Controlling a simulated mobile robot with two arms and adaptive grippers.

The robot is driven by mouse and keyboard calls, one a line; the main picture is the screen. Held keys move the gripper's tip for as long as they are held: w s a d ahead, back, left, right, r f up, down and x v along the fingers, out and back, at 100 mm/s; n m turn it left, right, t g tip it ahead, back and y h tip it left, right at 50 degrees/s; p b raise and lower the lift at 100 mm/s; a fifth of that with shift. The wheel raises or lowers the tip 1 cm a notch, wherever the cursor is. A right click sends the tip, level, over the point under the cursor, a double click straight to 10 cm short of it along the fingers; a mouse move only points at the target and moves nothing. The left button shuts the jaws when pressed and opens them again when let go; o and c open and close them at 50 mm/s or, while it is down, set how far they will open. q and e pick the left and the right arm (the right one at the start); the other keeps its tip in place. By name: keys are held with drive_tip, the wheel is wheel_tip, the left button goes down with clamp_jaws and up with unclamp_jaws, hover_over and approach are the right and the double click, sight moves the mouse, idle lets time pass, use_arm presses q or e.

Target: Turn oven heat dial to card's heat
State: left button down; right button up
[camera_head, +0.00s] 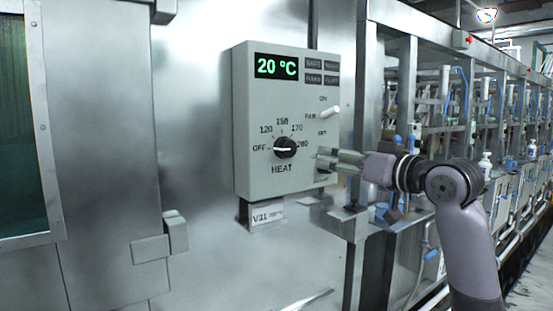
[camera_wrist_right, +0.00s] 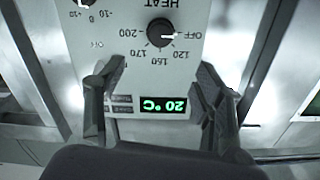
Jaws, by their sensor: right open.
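The heat dial (camera_head: 285,147) is a round black knob on the front of a grey control box (camera_head: 245,100). Its white pointer is turned left to OFF, and the scale shows 120, 150 or 160, 170 and 200. The green display (camera_head: 276,67) reads 20 °C. A small white card (camera_head: 268,214) hangs under the box; it begins with "V11", and its smaller print is hard to read. My right gripper (camera_head: 322,160) is open and empty, right of the dial and apart from it. In the right wrist view the dial (camera_wrist_right: 161,32) appears upside down, beyond the open fingers (camera_wrist_right: 158,74).
A FAN switch (camera_head: 330,112) with a white lever sits on the box's right side. Another knob below it is partly hidden by my gripper. A metal door with a dark window (camera_head: 12,120) is at left. Metal framework (camera_head: 408,85) with pipes and bottles stands behind my right arm.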

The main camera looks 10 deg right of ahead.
sight(291, 149)
drive_tip(key=p+x, duration=0.4)
drive_tip(key=x, duration=1.2)
drive_tip(key=shift+r, duration=0.15)
drive_tip(key=shift+w+a+p, duration=0.25)
drive_tip(key=shift+w+p, duration=0.05)
drive_tip(key=shift+w, duration=0.4)
drive_tip(key=c, duration=1.1)
drive_tip(key=shift+c, duration=0.2)
